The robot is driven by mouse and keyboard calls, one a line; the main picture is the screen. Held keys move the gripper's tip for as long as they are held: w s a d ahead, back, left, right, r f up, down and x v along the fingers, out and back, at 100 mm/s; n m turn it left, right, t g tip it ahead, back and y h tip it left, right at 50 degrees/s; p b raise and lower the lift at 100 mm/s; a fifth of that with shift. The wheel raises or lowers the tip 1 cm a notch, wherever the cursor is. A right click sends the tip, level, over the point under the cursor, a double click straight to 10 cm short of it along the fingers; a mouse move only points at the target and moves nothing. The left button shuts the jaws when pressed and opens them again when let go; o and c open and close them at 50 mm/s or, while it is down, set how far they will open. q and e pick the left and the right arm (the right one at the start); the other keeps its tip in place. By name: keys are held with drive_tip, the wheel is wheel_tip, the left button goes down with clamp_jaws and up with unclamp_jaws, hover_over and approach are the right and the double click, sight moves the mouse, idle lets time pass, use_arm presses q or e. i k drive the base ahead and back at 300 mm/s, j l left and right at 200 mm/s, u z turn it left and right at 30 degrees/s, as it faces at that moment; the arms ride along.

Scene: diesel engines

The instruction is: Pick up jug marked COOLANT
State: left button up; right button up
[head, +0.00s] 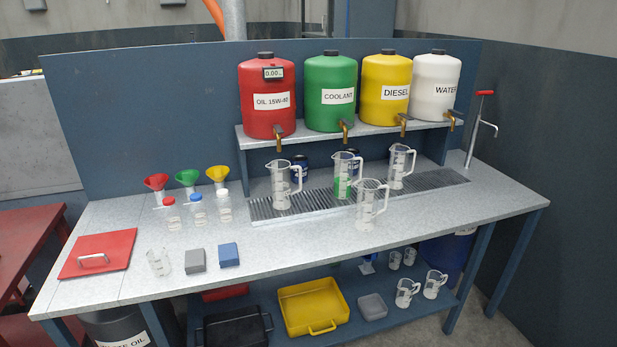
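A clear jug (346,172) with a handle on its right stands upright on the drain grate (430,184), below the tap of the green tank labelled COOLANT (330,92). Its lower part shows green. I cannot read a marking on it. Another clear jug (280,186) stands to its left on the grate, below the red oil tank's tap. A third clear jug (398,166) stands to its right, below the yellow diesel tank. A fourth clear jug (367,205) stands in front, near the grate's front edge, and slightly overlaps the green one in the view. Neither of my grippers is in view.
Red, green and yellow funnels (188,178), several small bottles (196,209), a beaker (159,262), grey and blue blocks (229,254) and a red lid (97,252) occupy the bench's left. The bench's right is clear up to the red-handled hand pump (481,122). The tank shelf (300,132) overhangs the back.

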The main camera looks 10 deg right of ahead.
sight(343, 168)
drive_tip(key=i+l+u, duration=0.1)
drive_tip(key=l+u, duration=0.65)
drive_tip(key=l, duration=0.15)
drive_tip(key=l+u, duration=0.4)
drive_tip(key=k+l, duration=0.05)
